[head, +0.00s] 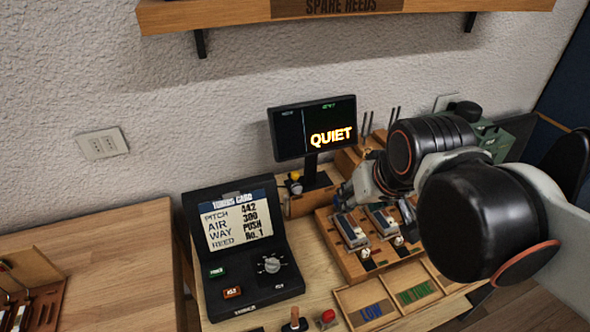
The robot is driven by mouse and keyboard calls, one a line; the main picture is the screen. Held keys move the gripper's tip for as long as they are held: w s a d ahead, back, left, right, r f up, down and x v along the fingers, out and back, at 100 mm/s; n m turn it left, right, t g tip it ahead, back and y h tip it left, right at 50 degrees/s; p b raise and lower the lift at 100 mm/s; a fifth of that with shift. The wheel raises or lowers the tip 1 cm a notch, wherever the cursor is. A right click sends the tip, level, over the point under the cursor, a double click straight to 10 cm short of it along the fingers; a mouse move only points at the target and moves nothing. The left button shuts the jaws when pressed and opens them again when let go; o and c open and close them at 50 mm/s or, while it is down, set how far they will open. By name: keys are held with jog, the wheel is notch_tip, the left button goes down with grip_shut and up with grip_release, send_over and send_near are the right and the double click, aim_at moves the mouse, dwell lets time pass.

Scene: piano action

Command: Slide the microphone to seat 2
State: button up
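I cannot pick out the microphone with certainty. A wooden board (352,265) at the centre right carries metal reed-like blocks (350,231) side by side, with small white pieces in front of them. No seat number is readable there. My arm covers the board's right part, so anything there is hidden. My gripper (350,192) is at the board's back left edge, partly hidden by my wrist. Its fingers are too small and dark to show whether they are open or touching anything.
A monitor (289,133) reading QUIET stands behind the board. A black tuning card box (203,250) with a dial stands left. A tray (350,296) labelled LOW and another green label lies in front. A yellow-topped item (295,176) is near the monitor. A shelf (235,15) hangs above.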

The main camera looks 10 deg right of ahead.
jog(key=w+a+r+g+p, duration=0.1)
jog(key=w+a+r+p, duration=0.15)
jog(key=w, duration=0.35)
jog(key=m+g+p, duration=0.2)
jog(key=g+p, duration=0.3)
send_over(295, 173)
notch_tip(295, 173, down, 7)
jog(key=shift+s+d+r, duration=0.1)
jog(key=shift+r, duration=0.1)
jog(key=shift+w+f, duration=0.2)
jog(key=shift+f, duration=0.25)
jog(key=shift+f+b, duration=0.6)
jog(key=shift+f, duration=3)
jog(key=shift+c, duration=0.3)
grip_shut()
